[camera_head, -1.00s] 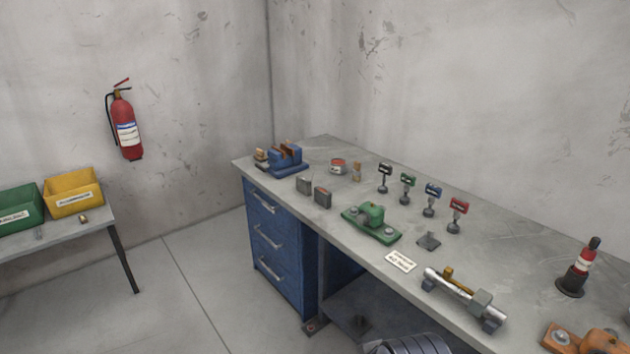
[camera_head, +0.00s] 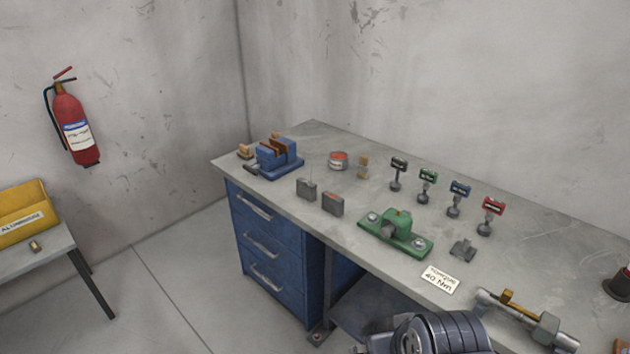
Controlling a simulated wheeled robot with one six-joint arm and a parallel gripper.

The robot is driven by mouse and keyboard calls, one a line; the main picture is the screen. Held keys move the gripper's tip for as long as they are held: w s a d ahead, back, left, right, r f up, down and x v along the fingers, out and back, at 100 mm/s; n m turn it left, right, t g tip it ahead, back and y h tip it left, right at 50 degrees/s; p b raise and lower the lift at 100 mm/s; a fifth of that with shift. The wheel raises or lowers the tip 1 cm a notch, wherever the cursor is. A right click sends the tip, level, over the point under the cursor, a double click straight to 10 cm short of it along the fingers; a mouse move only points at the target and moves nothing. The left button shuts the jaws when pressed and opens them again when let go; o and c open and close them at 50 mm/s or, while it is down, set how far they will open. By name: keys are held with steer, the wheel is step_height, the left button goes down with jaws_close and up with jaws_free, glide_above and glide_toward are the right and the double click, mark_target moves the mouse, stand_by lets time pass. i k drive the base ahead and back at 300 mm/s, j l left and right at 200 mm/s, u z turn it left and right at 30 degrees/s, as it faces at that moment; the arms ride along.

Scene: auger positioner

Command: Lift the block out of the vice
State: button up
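The blue vice (camera_head: 266,164) stands at the far left end of the grey workbench. Rust-brown surfaces (camera_head: 284,144) show between its upright jaws; I cannot tell whether these are jaw faces or the block. A small tan piece (camera_head: 245,152) shows at the vice's left end and another (camera_head: 275,136) just behind it. A dark grey rounded part of my arm shows at the bottom edge, well short of the vice. My gripper is not in view.
Two grey blocks (camera_head: 306,189) (camera_head: 332,203), a red-topped tin (camera_head: 338,160) and a small tan-and-brown piece (camera_head: 363,167) stand right of the vice. A green fixture (camera_head: 395,234) and several small signs on stands (camera_head: 427,186) are further right. Bare bench (camera_head: 275,192) lies before the vice.

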mark_target(306, 188)
steer(key=i+j+z, duration=0.4)
steer(key=j, duration=0.35)
steer(key=i+j+z, duration=0.15)
steer(key=i+j, duration=0.15)
steer(key=i+j+z, duration=0.2)
steer(key=j, duration=0.35)
steer(key=i+j+z, duration=0.2)
steer(key=j, duration=0.25)
steer(key=j+z, duration=0.2)
steer(key=j, duration=0.25)
steer(key=i+j+z, duration=0.15)
steer(key=j, duration=0.4)
steer(key=j+z, duration=0.2)
steer(key=j, duration=0.3)
steer(key=i+l+u, duration=0.55)
steer(key=l, duration=0.15)
steer(key=k+j, duration=0.05)
steer(key=k, duration=0.05)
